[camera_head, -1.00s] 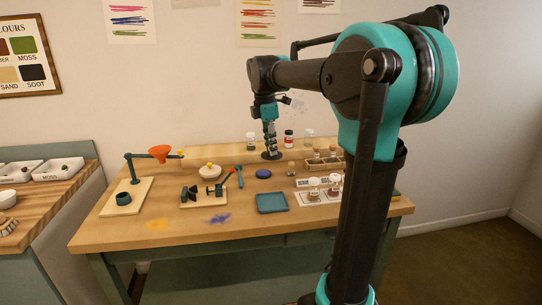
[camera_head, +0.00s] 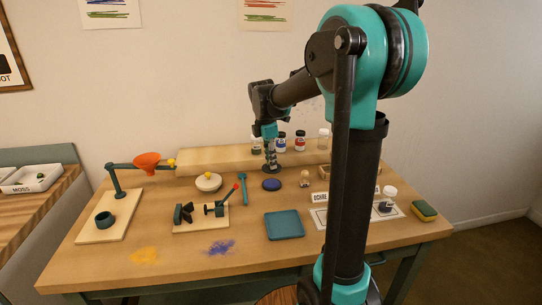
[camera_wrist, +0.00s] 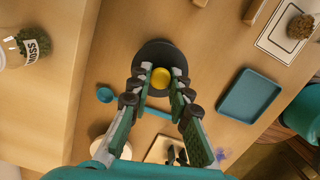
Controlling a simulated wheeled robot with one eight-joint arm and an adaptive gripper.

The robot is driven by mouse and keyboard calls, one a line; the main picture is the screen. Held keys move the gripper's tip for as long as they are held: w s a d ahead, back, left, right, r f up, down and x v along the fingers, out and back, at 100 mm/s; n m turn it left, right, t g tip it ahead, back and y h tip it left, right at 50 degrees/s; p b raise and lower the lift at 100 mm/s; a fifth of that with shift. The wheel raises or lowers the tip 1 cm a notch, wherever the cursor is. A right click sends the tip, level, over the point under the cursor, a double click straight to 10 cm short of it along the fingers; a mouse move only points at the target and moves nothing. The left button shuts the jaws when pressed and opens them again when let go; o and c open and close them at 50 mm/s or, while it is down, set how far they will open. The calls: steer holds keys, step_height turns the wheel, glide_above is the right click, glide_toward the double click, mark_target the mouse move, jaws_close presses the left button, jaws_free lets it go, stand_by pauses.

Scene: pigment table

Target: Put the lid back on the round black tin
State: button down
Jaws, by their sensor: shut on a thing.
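My gripper (camera_head: 270,158) is shut on the yellow knob (camera_wrist: 161,77) of a round black lid (camera_wrist: 152,52), which shows face-on in the wrist view. In the head view the lid (camera_head: 272,169) hangs level below my fingers, over the table near the rear ledge. A round, low tin with a dark rim and blue inside (camera_head: 271,184) stands open on the table, just below the lid in the picture. The wrist view does not show the tin; the lid seems to cover it. The fingertips (camera_wrist: 162,80) flank the knob.
A teal spoon (camera_head: 242,188) and a white bowl (camera_head: 208,182) are left of the tin. A teal tray (camera_head: 285,225) lies in front, a small cork-topped bottle (camera_head: 305,179) to the right. Several jars (camera_head: 300,141) stand on the raised rear ledge (camera_head: 215,158).

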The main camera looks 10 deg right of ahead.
steer(key=shift+f, duration=3)
steer(key=shift+f, duration=0.15)
steer(key=c, duration=1.3)
jaws_free()
steer(key=shift+o, duration=0.5)
steer(key=o, duration=0.3)
steer(key=shift+o, duration=0.2)
steer(key=shift+r, duration=3.55)
